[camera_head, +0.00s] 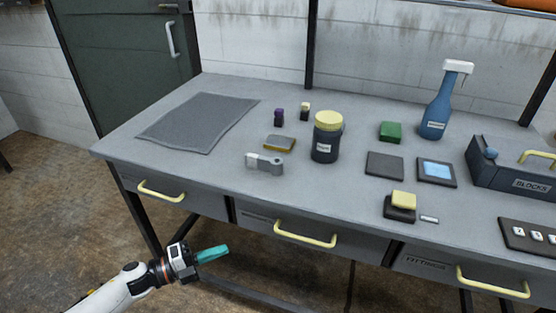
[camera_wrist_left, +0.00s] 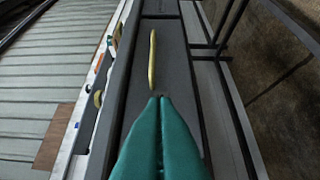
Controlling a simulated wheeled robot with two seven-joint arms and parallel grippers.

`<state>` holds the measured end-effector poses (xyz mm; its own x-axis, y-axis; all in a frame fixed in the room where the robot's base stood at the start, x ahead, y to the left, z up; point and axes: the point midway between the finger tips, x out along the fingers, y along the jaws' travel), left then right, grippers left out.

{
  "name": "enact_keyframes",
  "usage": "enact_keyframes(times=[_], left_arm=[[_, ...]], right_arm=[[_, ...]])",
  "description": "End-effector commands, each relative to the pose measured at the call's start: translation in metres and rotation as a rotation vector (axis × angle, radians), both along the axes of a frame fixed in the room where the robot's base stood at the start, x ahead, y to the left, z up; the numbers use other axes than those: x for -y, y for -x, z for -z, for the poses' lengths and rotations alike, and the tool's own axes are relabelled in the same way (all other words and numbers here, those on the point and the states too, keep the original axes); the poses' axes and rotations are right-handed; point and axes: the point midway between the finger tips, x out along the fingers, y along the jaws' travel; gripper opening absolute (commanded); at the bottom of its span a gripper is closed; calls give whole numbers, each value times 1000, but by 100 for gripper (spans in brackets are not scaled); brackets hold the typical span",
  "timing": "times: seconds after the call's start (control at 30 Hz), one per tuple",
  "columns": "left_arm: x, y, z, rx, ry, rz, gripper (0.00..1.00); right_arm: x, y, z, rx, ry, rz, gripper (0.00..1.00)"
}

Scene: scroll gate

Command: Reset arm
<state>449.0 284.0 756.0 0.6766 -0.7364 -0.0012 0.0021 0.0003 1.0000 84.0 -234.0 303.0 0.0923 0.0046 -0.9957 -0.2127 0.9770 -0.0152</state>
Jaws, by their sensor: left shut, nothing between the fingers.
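My left gripper (camera_head: 213,254) comes in from the lower left in the head view. It is in front of the workbench and below the level of its top, touching nothing that I can see. Its teal fingers are shut together and empty. In the left wrist view the closed fingers (camera_wrist_left: 160,101) point toward a yellow drawer handle (camera_wrist_left: 153,58) on a grey drawer front, with a gap between them. My right gripper is not in either view.
The grey workbench (camera_head: 225,180) has drawers with yellow handles (camera_head: 305,236). On top are a grey mat (camera_head: 198,120), a dark jar (camera_head: 326,142), a blue spray bottle (camera_head: 437,108), a green block (camera_head: 390,131) and a dark blocks box (camera_head: 515,170). The floor (camera_head: 50,215) at left is clear.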

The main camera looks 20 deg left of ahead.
Motion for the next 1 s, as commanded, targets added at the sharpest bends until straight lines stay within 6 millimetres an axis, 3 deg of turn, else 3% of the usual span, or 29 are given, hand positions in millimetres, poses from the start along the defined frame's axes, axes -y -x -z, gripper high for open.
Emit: enact_keyframes(times=[0.17,0.27,0.37,0.4,0.53,0.7,0.83,0.9,1.0], left_arm=[[-9,-4,17,-69,37,-76,0],[-28,-6,58,-224,120,-243,0],[-50,8,123,-450,233,-471,0],[-56,20,152,-546,277,-565,0],[-61,75,235,-837,398,-834,0],[-38,172,320,-1187,503,-1139,0],[-7,253,360,-1423,543,-1337,0],[11,290,372,-1525,552,-1424,0],[31,330,381,-1634,554,-1515,0]], right_arm=[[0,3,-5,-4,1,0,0],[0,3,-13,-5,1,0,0],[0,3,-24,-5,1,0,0],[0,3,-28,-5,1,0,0],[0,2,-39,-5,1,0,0],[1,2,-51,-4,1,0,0],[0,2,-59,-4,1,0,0],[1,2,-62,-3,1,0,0],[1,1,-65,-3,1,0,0]])
